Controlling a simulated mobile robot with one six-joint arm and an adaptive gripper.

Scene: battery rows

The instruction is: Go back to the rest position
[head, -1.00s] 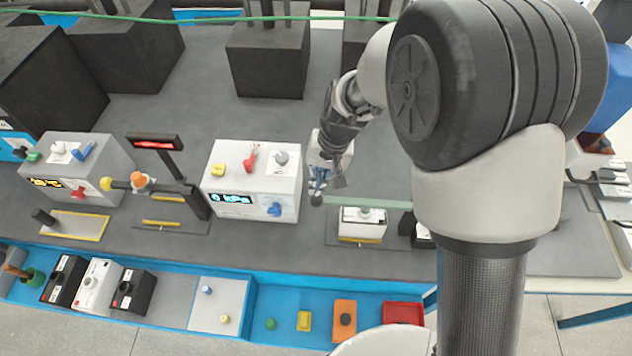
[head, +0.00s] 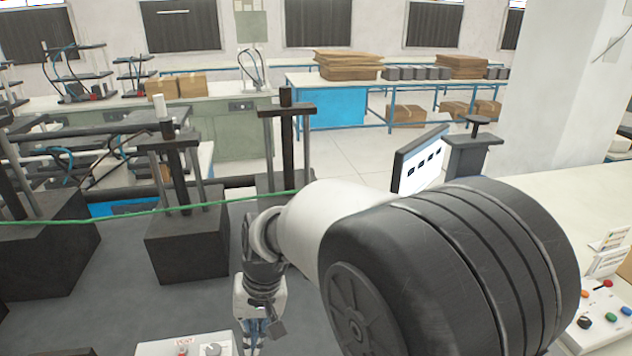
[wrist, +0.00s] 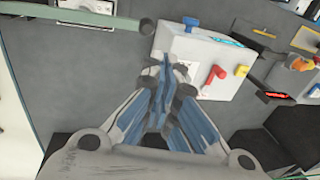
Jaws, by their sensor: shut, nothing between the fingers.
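My gripper (head: 254,334) hangs pointing down at the lower middle of the head view, in front of my large arm joint. In the wrist view my gripper (wrist: 165,75) shows its blue-lined fingers brought together, with nothing between them. Below it in the wrist view is the white box (wrist: 207,62) with a red lever, a blue knob and a yellow button; the fingertips overlap its edge in the picture. I cannot tell the height between them. Only the top of this white box (head: 190,346) shows at the bottom of the head view.
A tilted screen (head: 420,162) and a control panel with coloured buttons (head: 605,318) are at the right. Tables with boxes stand farther back.

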